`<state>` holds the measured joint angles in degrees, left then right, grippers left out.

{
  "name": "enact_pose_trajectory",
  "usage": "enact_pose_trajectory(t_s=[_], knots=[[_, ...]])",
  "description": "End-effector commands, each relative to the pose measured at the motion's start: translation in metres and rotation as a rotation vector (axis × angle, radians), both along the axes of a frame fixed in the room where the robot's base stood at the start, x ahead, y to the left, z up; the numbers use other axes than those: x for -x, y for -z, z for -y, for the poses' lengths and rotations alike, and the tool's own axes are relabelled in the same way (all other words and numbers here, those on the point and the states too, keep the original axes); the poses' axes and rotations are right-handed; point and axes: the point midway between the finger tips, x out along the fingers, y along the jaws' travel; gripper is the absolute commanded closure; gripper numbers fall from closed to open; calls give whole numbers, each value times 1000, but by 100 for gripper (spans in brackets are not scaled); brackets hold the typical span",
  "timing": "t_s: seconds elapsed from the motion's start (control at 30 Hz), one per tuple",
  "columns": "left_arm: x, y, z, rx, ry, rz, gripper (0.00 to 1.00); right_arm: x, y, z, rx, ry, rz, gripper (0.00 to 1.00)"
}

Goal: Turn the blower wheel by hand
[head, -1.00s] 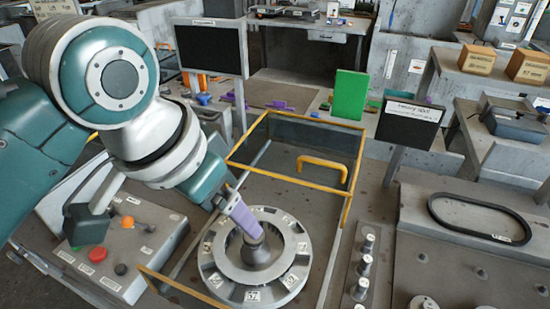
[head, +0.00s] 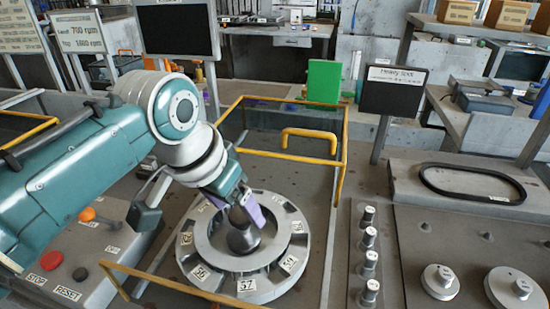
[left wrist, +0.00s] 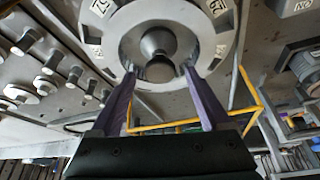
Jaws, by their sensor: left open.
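The blower wheel (head: 190,247) is a grey ring with numbered labels around its rim. It lies flat inside a yellow-edged frame, with a dark cone-shaped hub (head: 243,240) at its middle. My left gripper (head: 248,211) points down over the wheel, its purple fingers close to the hub and partly covering it. In the left wrist view the gripper (left wrist: 160,74) is open, its two fingers apart. The hub (left wrist: 158,45) and the wheel (left wrist: 208,50) show beyond and between the fingertips. I cannot tell whether a finger touches the wheel. My right gripper is out of view.
A yellow-edged guard (head: 290,152) with a handle stands behind the wheel. A control box with a red stop button (head: 51,260) is at the left. Several metal pegs (head: 368,238) stand to the right, before a panel with knobs (head: 440,280). A black sign (head: 393,92) stands behind.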

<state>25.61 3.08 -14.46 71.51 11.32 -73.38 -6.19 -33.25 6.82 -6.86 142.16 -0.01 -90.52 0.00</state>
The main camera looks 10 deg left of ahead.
Motion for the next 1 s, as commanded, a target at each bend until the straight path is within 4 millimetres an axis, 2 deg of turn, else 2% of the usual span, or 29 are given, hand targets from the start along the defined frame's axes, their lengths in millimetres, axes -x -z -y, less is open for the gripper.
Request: enact_pose_trajectory(t_s=[0.13, 0.43, 1.0], knots=[[-3, 9, 1, 0, 0, 0, 20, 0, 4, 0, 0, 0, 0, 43], [-4, 10, 2, 0, 1, 1, 21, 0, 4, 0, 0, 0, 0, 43], [-4, 10, 1, 0, 0, 0, 85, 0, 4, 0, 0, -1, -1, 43]])
